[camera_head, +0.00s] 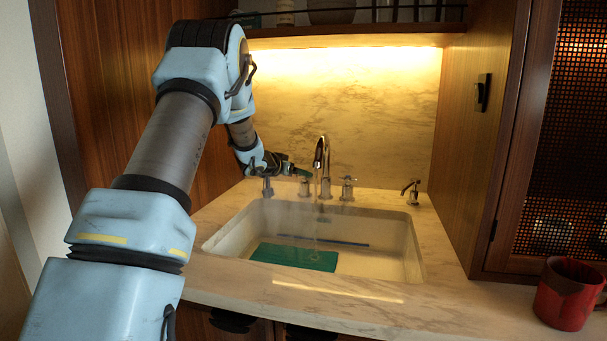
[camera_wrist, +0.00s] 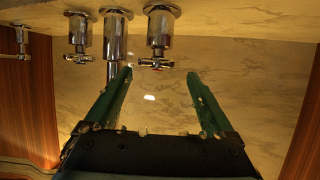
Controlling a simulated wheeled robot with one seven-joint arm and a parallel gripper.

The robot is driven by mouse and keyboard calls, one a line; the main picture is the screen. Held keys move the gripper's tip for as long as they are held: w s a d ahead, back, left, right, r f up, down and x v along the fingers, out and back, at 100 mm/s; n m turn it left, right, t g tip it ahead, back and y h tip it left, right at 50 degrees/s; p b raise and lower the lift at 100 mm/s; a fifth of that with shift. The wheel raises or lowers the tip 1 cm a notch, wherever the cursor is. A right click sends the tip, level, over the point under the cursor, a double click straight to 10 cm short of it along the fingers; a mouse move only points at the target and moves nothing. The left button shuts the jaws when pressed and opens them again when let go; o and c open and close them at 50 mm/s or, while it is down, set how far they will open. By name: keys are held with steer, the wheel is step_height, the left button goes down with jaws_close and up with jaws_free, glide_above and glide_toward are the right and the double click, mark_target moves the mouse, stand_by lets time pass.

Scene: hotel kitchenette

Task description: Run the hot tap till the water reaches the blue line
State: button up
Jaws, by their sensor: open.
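A chrome spout (camera_head: 320,160) stands behind the white sink (camera_head: 412,262). A thin, faint stream seems to fall from it, with a small ripple over the green mat (camera_head: 285,256). The blue line (camera_head: 325,241) runs along the basin's back wall; the water level is hard to tell. The tap left of the spout (camera_head: 305,187) shows a red mark on its handle in the wrist view (camera_wrist: 155,63). My gripper (camera_wrist: 159,75) is open, its green fingertips on either side of this handle, with gaps. Another tap (camera_head: 347,188) stands right of the spout.
A small separate tap (camera_head: 412,191) stands at the counter's right rear. A red mug (camera_head: 569,293) is at the right front. A shelf (camera_head: 350,41) hangs above, and wooden walls close in both sides.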

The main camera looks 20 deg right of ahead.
steer(key=shift+p+x, duration=0.45)
steer(key=shift+x, duration=2.2)
steer(key=shift+c, duration=0.3)
steer(key=shift+a, duration=0.1)
steer(key=c, duration=1.3)
steer(key=shift+o, duration=0.2)
